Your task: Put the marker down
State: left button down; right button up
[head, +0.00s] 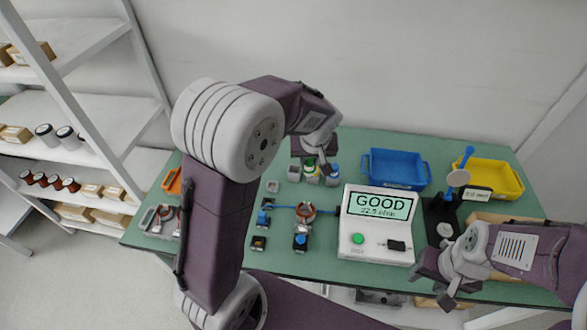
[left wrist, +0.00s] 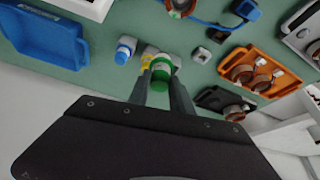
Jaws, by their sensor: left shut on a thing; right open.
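A green marker (left wrist: 160,68) is between the fingers of my left gripper (left wrist: 161,82), which is shut on it. In the head view my left gripper (head: 311,158) is at the back of the green table, and the green marker (head: 309,167) shows just below it. A blue-capped marker (head: 333,172) and a yellow one stand close to the right; the blue-capped marker also shows in the left wrist view (left wrist: 125,49). Whether the green marker's lower end touches the table or a holder is hidden. My right gripper (head: 436,283) is open and empty near the front right.
A tester (head: 375,242) reads GOOD; a copper-wound stator (head: 306,211) lies left of it. A blue bin (head: 396,183) and a yellow bin (head: 515,180) stand at the back right. An orange tray (head: 172,181) is at the left. Small grey blocks lie near the markers.

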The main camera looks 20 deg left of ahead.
pick_arm(q)
jog(key=w+a+f, duration=0.2)
jog(key=f, duration=0.1)
jog(key=w+a+f+p, duration=0.1)
jog(key=w+a+f, duration=0.1)
jog(key=a+f, duration=0.1)
jog(key=w+a+f, duration=0.2)
jog(key=f, duration=0.2)
jog(key=shift+w+a+p, duration=0.25)
jog(key=shift+p, duration=0.15)
jog(key=shift+w, duration=0.1)
jog(key=shift+f+b, duration=0.5)
jog(key=shift+b, duration=0.05)
jog(key=c, duration=1.1)
grip_release()
jog(key=shift+c, duration=0.2)
jog(key=shift+r, duration=0.1)
